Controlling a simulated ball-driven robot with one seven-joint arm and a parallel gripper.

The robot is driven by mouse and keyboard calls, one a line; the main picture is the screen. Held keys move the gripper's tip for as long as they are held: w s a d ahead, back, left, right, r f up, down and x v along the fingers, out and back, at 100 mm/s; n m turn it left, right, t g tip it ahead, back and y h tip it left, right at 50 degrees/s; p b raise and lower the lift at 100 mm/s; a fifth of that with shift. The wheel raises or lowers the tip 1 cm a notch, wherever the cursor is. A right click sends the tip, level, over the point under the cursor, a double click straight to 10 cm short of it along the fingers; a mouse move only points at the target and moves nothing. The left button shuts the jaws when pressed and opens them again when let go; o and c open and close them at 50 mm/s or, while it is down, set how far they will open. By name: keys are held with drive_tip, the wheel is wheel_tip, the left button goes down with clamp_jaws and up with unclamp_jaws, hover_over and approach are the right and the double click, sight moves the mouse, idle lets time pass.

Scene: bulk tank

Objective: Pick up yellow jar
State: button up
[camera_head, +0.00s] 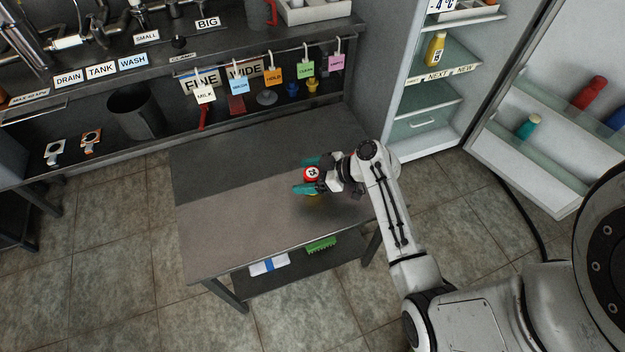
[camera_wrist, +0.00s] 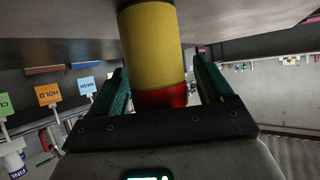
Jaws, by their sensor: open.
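A yellow jar (camera_wrist: 152,45) with a red end stands between my gripper's two green fingers in the wrist view, where the scene appears upside down. In the head view its red lid (camera_head: 311,174) with a white, dark-marked top shows between the fingers, with a bit of yellow below. The jar is upright on the steel table (camera_head: 225,215). My gripper (camera_head: 303,175) is open around the jar. In the wrist view a gap shows at the left finger; contact on the right cannot be told.
An open fridge at the right holds a yellow bottle (camera_head: 434,49) on a shelf; its open door (camera_head: 540,120) carries a red bottle (camera_head: 589,92) and a teal one (camera_head: 528,126). A rack with hanging tags (camera_head: 274,75) stands behind. The table's left half is clear.

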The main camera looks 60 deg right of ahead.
drive_tip(key=c, duration=1.1)
drive_tip(key=shift+r, duration=0.1)
